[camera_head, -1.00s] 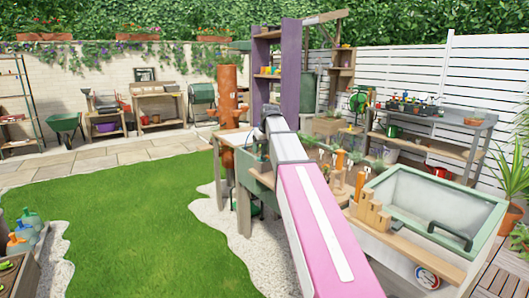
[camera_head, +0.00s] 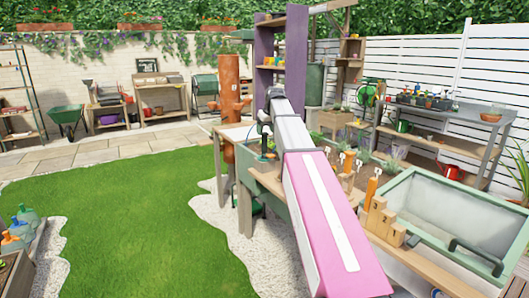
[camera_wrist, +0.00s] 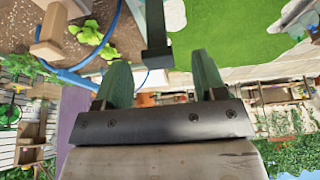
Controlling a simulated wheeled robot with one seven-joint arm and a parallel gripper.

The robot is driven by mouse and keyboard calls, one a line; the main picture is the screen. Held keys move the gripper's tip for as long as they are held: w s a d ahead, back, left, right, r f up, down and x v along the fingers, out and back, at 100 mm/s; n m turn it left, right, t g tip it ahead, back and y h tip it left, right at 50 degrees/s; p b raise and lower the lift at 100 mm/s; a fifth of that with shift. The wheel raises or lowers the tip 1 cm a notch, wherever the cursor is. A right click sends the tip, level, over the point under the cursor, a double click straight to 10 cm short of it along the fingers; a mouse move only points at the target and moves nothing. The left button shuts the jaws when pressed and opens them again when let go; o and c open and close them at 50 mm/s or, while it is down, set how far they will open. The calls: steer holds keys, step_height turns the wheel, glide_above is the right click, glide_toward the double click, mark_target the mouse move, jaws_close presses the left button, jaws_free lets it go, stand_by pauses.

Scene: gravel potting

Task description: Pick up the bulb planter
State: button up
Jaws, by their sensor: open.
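My gripper (camera_wrist: 162,80) is open and empty in the wrist view, its two green-grey fingers apart. In the head view my gripper (camera_head: 264,127) is small and partly hidden by my arm, above the near end of the green planting trough (camera_head: 265,176). A dark grey-green bar (camera_wrist: 155,30) with a wider end stands beyond the fingers, between them in the picture and apart from them. I cannot tell whether it is part of the bulb planter or of the trough. I can make out no bulb planter for certain in either view.
A blue hose (camera_wrist: 72,75) curves over soil beside the gripper. Numbered wooden blocks (camera_head: 385,222) and a pale basin (camera_head: 450,214) stand right of my arm. A purple shelf (camera_head: 294,65) and an orange-brown post (camera_head: 229,85) rise behind. The lawn (camera_head: 140,220) at left is clear.

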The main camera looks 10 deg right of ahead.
mark_target(265, 133)
steer(key=shift+x, duration=2.55)
steer(key=shift+d, duration=0.15)
steer(key=c, duration=1)
